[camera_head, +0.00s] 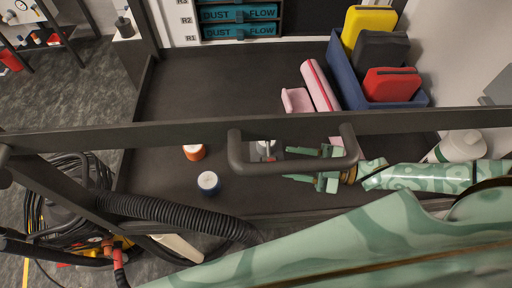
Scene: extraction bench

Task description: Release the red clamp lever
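My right gripper (287,164) comes in from the right over the dark bench top. Its two green fingers are spread apart and point left, with nothing visible between them. A small grey and white fitting (266,147) with a bit of red sits just left of the fingertips, partly hidden by a dark handle. This may be the clamp with its red lever; it is too small and too covered to tell how the lever stands. I see no contact between the fingers and it. My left gripper is not in view.
A dark rail (180,132) with a looped handle (238,158) crosses in front of the bench. A blue bin (345,80) holds yellow, black and red blocks. A ribbed hose (160,208) runs lower left.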

